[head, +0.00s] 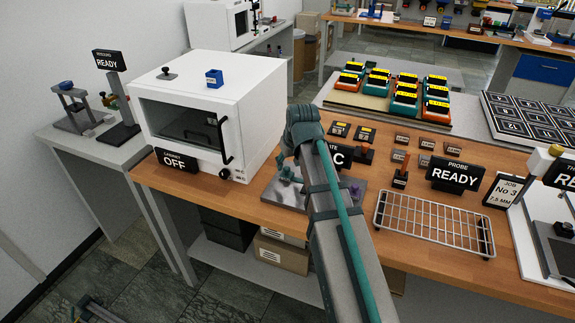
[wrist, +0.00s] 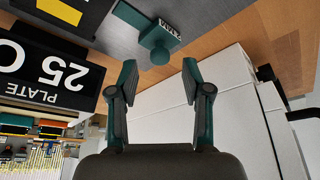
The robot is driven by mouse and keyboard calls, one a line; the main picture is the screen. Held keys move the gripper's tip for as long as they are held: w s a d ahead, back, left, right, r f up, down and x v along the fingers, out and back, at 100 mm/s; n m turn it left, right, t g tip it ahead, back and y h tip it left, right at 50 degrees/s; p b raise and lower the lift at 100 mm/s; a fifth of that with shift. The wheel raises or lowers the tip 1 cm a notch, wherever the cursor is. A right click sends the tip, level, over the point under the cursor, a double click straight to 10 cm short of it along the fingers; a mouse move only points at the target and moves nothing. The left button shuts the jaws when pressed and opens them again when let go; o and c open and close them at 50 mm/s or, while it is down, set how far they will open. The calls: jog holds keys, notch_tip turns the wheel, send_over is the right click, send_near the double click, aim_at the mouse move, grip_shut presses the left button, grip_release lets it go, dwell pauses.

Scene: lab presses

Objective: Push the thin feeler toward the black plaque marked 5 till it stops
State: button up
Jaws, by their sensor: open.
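I cannot make out which piece is the thin feeler. My gripper (head: 288,168) is low over the bench in front of the white oven, partly hidden by my arm in the head view. In the wrist view my gripper (wrist: 159,66) is open, with its two teal fingers apart.
The white oven (head: 215,100) with its OFF sign (head: 176,161) stands left of my gripper. The plate sign reading 25 C (wrist: 50,72) is close on the wrist view's left. A wire rack (head: 435,222) and a PROBE READY sign (head: 455,174) stand to the right.

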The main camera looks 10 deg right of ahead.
aim_at(287, 173)
jog(key=shift+x, duration=1.25)
jog(key=c, duration=0.8)
